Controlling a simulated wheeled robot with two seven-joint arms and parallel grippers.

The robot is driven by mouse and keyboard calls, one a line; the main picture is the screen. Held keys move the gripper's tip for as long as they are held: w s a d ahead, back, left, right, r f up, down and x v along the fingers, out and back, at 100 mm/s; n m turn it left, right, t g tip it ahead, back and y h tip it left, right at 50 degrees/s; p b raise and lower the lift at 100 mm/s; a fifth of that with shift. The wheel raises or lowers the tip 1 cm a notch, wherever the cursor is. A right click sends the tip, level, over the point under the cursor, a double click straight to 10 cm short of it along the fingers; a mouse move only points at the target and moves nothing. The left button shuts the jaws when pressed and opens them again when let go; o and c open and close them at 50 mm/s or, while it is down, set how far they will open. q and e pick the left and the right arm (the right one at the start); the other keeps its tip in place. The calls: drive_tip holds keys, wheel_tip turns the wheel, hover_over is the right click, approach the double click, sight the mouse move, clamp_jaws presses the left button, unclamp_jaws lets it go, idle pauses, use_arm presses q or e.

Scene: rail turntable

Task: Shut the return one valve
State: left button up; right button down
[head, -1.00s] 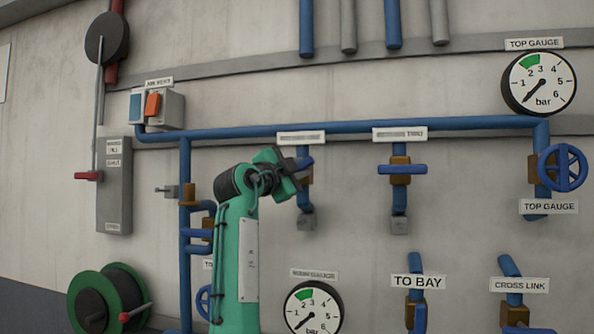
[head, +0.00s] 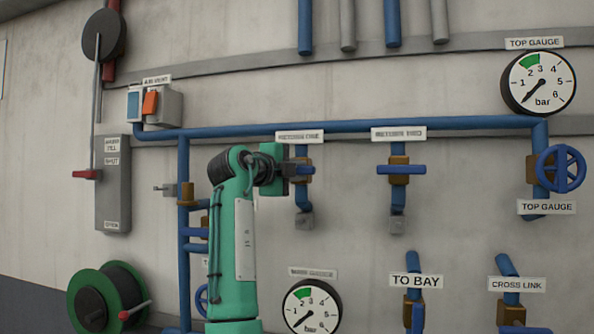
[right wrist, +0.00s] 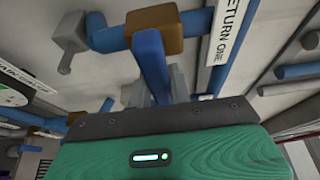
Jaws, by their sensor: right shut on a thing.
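The return one valve has a brass body (head: 304,173) on a short blue pipe, under the "RETURN ONE" label (head: 299,137) in the head view. My right gripper (head: 292,170) is at this valve from the left, shut on its blue lever (head: 308,170). The lever lies about level, across the upright pipe. In the right wrist view the blue lever (right wrist: 150,58) runs from the brass body (right wrist: 155,28) down between the grey fingers (right wrist: 160,85). The gripper hides part of the lever in the head view. My left gripper is out of view.
The return two valve (head: 400,170) stands to the right with its blue lever level. A blue header pipe (head: 350,127) runs above. A gauge (head: 312,307) sits below, and the top gauge handwheel (head: 560,169) is far right. A vertical blue pipe (head: 184,235) stands left of my arm.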

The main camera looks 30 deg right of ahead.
drive_tip(key=shift+f, duration=0.1)
drive_tip(key=c, duration=1.3)
unclamp_jaws()
drive_tip(key=shift+s+a+b, duration=0.15)
drive_tip(key=shift+a+b, duration=0.25)
drive_tip(key=shift+a, duration=0.1)
drive_tip(key=shift+b+v, duration=2.65)
drive_tip(key=shift+v, duration=3.75)
